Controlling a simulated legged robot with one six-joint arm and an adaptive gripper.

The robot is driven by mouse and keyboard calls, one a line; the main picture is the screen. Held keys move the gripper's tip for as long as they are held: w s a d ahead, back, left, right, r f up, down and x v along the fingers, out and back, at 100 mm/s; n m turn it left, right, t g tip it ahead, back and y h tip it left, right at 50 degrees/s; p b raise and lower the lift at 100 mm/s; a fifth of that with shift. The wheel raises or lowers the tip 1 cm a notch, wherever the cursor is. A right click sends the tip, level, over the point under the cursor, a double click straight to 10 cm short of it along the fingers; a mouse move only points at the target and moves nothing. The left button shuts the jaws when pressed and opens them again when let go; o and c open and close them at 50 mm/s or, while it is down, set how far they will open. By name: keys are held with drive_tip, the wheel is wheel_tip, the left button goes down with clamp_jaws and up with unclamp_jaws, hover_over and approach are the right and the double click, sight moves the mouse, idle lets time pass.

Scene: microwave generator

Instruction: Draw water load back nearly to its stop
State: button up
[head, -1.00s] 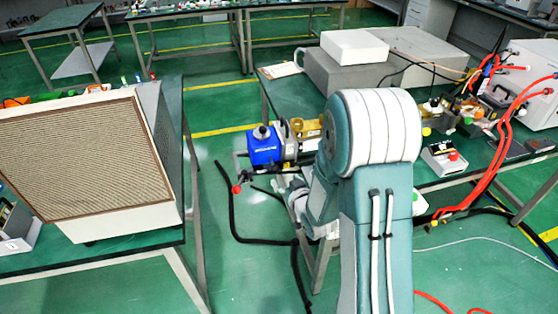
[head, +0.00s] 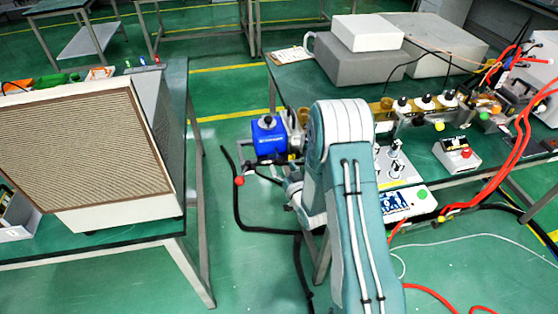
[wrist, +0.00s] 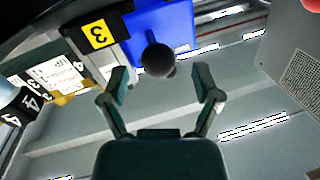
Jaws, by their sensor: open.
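A blue box-shaped unit (head: 268,137), which looks like the water load, sits at the left end of the row of metal parts along the bench. It has a dark round cap on top, and a red ball (head: 239,181) hangs at its lower left. In the wrist view the blue body (wrist: 165,25) is at the top, beside a grey part with a yellow "3" label (wrist: 99,34). A dark round knob (wrist: 159,60) shows just beyond and between the fingers of my gripper (wrist: 161,82). The fingers are open, with no clear contact.
More numbered parts (wrist: 30,100) are at the wrist view's left. Grey and white boxes (head: 362,68) stand on the bench behind. Black hose (head: 237,215) lies on the floor below the blue unit. A slatted beige cabinet (head: 85,150) stands on the left table, across an aisle.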

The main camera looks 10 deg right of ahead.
drive_tip(key=shift+w+a, duration=0.2)
drive_tip(key=shift+w, duration=1.35)
clamp_jaws()
drive_tip(key=shift+a, duration=2.1)
unclamp_jaws()
drive_tip(key=shift+d, duration=0.1)
drive_tip(key=s+d, duration=0.2)
drive_tip(key=s, duration=0.9)
drive_tip(key=shift+s+d, duration=0.15)
drive_tip(key=shift+s, duration=0.2)
